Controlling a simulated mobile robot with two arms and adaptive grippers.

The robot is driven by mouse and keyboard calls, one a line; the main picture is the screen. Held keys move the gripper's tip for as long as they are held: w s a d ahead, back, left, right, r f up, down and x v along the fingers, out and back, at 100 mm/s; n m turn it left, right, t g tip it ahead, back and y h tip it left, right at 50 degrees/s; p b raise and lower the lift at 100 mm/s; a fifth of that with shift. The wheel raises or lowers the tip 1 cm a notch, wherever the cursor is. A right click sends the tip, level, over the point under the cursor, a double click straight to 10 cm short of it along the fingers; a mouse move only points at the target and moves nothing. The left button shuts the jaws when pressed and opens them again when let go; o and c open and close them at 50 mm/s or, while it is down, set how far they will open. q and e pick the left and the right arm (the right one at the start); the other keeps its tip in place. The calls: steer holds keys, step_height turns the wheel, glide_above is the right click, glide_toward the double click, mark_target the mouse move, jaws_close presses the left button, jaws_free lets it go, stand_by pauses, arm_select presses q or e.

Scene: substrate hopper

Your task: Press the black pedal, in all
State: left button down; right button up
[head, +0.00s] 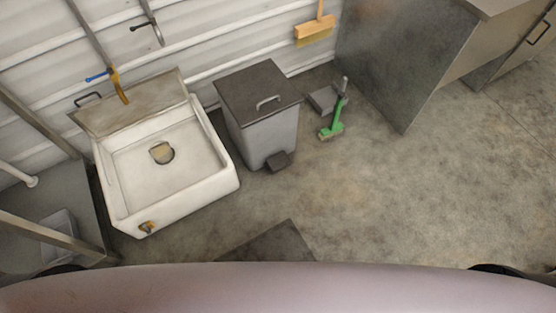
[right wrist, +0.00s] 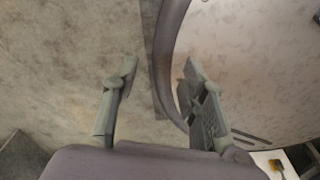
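The black pedal (head: 278,160) sticks out low at the front of a grey bin (head: 262,125), just above the floor. The bin's dark lid (head: 258,90), with a pale handle on top, looks shut. Nothing touches the pedal. The pedal does not show in the right wrist view. My right gripper (right wrist: 160,72) is open and empty, with its two fingers wide apart over the floor beside my own pale body. My left gripper is in neither view.
A white sink (head: 185,195) stands left of the bin. A green brush (head: 334,120) and grey dustpan (head: 322,99) lie to its right. A dark mat (head: 268,245) lies in front of my base. A metal cabinet (head: 390,60) stands at right. The floor (head: 400,195) at centre right is clear.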

steer(key=shift+w, duration=0.55)
steer(key=c, duration=0.5)
jaws_close()
steer(key=shift+s+a, duration=0.1)
steer(key=shift+a, duration=0.05)
stand_by(0.3)
